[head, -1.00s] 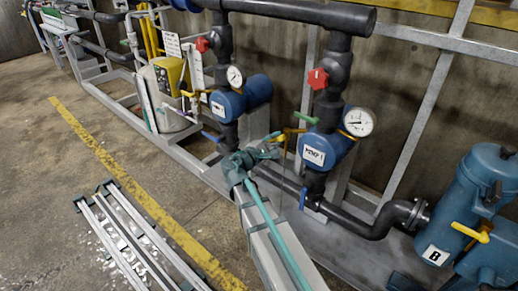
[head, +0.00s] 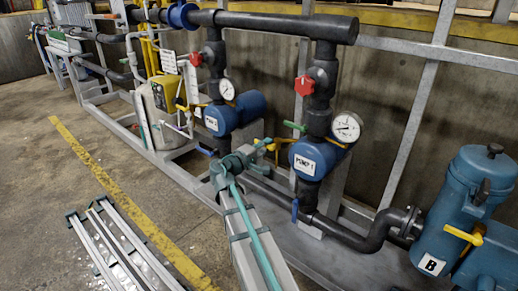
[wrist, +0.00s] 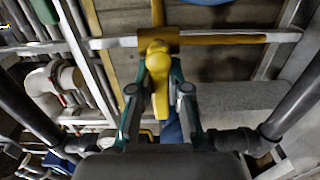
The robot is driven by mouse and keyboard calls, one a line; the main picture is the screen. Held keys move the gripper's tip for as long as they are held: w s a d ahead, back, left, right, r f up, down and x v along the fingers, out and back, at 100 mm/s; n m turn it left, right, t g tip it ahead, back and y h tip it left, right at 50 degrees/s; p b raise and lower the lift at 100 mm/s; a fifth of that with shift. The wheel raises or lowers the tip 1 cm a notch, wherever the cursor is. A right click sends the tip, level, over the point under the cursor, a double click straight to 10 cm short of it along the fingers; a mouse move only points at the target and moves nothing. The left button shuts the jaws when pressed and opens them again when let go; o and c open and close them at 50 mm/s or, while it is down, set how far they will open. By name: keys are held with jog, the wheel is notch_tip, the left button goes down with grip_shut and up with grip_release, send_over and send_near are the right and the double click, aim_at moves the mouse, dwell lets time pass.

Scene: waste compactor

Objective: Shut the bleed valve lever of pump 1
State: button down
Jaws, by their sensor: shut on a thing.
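Pump 1 (head: 305,158) is a blue pump with a "PUMP 1" label, right of centre in the head view. A yellow lever (head: 279,147) shows just left of it, partly hidden by my gripper (head: 267,143). In the wrist view, the yellow lever (wrist: 158,75) lies between the two green-grey fingers of my gripper (wrist: 160,98). The fingers are shut on it. Its rounded hub is at the top, and the handle points down the picture towards the palm. The exact finger contact is hard to see.
A green lever (head: 295,127), a red valve knob (head: 304,86), a pressure gauge (head: 346,127) and a blue lever (head: 295,210) are close around pump 1. A second blue pump (head: 222,118) stands to the left. Grey frame posts (head: 418,100) rise behind. The floor at left is mostly open.

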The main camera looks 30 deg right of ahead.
jog(key=c, duration=1.1)
grip_release()
jog(key=v, duration=1.2)
jog(key=shift+s, duration=0.1)
